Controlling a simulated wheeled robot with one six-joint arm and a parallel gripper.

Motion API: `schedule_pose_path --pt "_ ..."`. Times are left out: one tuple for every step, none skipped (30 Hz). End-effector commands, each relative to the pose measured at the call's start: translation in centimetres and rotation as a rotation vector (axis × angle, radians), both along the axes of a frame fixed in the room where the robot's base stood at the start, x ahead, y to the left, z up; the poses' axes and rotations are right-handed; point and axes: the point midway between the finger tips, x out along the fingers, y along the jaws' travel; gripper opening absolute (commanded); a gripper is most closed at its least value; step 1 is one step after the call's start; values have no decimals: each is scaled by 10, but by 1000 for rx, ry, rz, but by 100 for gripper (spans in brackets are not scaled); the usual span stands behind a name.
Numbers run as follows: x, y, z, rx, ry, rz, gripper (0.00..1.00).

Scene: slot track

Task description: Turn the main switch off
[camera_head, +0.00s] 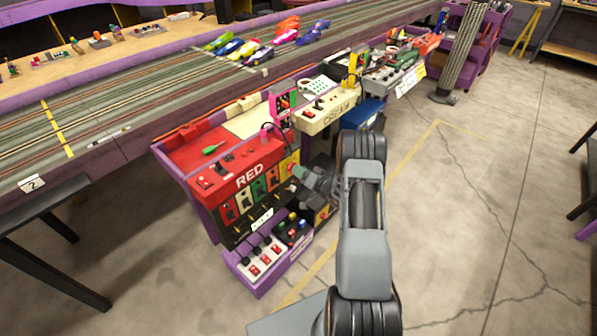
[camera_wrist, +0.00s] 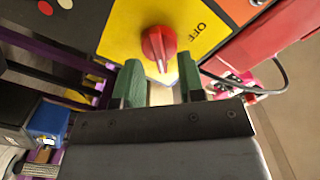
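The main switch is a red rotary knob (camera_wrist: 158,46) on a yellow plate (camera_wrist: 125,38), in the wrist view. The word OFF is printed on the plate to the knob's right. The knob's grip runs roughly up and down in the picture, not towards the word. My gripper (camera_wrist: 160,86) has green fingertips spread apart, one to each side below the knob, with nothing between them. Whether they touch the knob is not clear. In the head view my gripper (camera_head: 303,174) is at the right side of the red station (camera_head: 228,160); the knob is hidden there.
A purple lower shelf (camera_head: 262,287) with switches and plugs juts out below the red station. A cream station (camera_head: 327,112) stands beyond it. A dark cable (camera_wrist: 278,75) hangs right of the plate. The concrete floor (camera_head: 470,200) at right is clear.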

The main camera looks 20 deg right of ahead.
Motion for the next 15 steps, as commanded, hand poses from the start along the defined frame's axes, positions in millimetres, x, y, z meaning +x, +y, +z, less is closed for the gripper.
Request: schedule_pose_path --pt "4 2 0 0 -1 2 36" --pt "5 3 0 0 -1 2 36" --pt "7 4 0 0 -1 2 36" --pt "8 5 0 1 0 2 36" --pt "9 5 0 1 0 1 36" --pt "10 5 0 1 0 1 36" --pt "11 5 0 1 0 0 36" --pt "11 5 0 1 0 0 36" --pt "11 5 0 1 0 0 36" --pt "11 5 0 1 0 0 36" --pt "11 5 0 1 0 0 36" --pt "11 5 0 1 0 0 36" --pt "11 5 0 1 0 0 36" --pt "11 5 0 1 0 0 36" --pt "11 5 0 1 0 0 36"
